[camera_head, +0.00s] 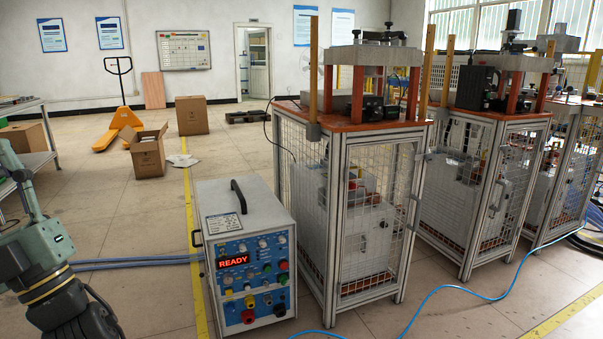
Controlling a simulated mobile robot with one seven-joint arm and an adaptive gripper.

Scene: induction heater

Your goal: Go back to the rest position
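The induction heater (243,258) is a grey box on the floor in the middle of the view. It has a black top handle, a blue front panel with coloured knobs, and a red display that reads READY. Part of my arm shows at the lower left, apart from the heater and to its left. My gripper is outside the view, so what it holds cannot be seen.
Caged machine stands (345,215) line the right side, the nearest close beside the heater. A blue cable (452,288) crosses the floor at the front right. Hoses (130,263) run behind my arm. A yellow pallet jack (118,125) and cardboard boxes (147,152) stand farther back. Mid-left floor is mostly clear.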

